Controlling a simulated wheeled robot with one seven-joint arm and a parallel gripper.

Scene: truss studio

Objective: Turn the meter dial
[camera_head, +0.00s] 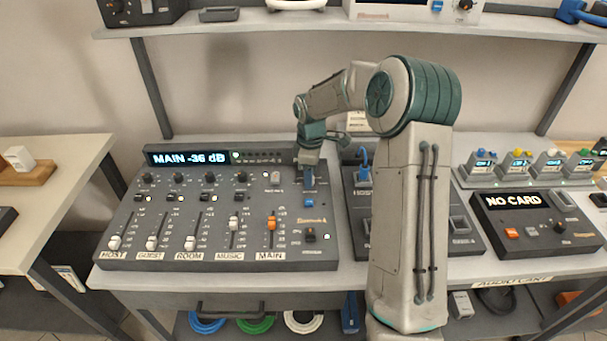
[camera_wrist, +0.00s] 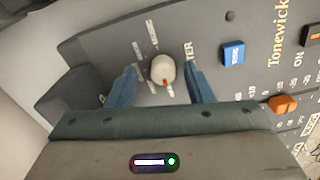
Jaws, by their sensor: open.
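The meter dial (camera_wrist: 162,68) is a round white knob with an orange mark, seen in the wrist view on the grey mixer panel (camera_head: 160,222). The mark points toward the bottom of the wrist picture, near a small white label. Part of the word ending in "TER" shows to its right. My gripper (camera_wrist: 160,72) is open, with one blue finger on each side of the dial. Whether the fingers touch it cannot be told. In the head view my gripper (camera_head: 308,178) is over the panel's upper right and hides the dial.
A blue button (camera_wrist: 234,52) lies close beside the right finger. An orange fader (camera_head: 272,222) and white faders (camera_head: 152,243) are on the same panel. The mixer display (camera_head: 190,158) reads MAIN -36 dB. A NO CARD unit (camera_head: 540,225) stands to the right. A shelf (camera_head: 250,27) hangs above.

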